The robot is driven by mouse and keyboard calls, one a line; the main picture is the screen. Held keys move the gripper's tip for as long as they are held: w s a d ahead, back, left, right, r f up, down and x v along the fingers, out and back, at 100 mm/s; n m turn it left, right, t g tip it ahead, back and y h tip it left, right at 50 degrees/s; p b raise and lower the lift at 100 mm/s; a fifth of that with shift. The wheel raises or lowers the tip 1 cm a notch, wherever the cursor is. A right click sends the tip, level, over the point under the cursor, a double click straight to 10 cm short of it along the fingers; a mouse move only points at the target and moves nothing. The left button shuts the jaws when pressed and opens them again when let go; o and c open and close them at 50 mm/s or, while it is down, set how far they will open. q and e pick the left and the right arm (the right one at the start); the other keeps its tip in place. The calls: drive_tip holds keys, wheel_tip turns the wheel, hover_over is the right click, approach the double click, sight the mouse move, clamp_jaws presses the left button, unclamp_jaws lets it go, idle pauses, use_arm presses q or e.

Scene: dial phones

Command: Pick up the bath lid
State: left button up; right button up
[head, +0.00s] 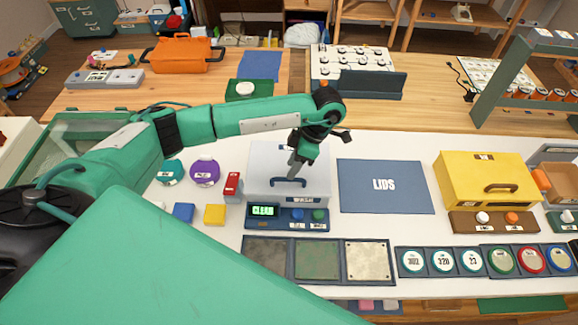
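The bath lid (265,165) is a pale grey-white panel on top of the bath, with a dark blue bar handle (288,183) near its front side. The lid appears to lie flat on the bath. The bath's blue front panel (285,222) has a green-lit display and two knobs. My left gripper (294,168) points down over the lid, with its fingers just above or at the handle. The fingers overlap in this view, so I cannot tell if they are open, shut or touching the handle. My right gripper is not in view.
A blue mat marked LIDS (385,186) lies bare to the right of the bath. A yellow box (487,180) stands further right. A red block (232,186) and a purple round pot (205,171) stand left of the bath. Three square plates lie in front.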

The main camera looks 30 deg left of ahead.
use_arm(q)
drive_tip(key=shift+p+x, duration=0.5)
drive_tip(key=shift+x, duration=0.4)
drive_tip(key=shift+s+p+x, duration=0.2)
drive_tip(key=shift+p+x, duration=0.3)
drive_tip(key=shift+x, duration=0.45)
drive_tip(key=shift+f, duration=0.3)
clamp_jaws()
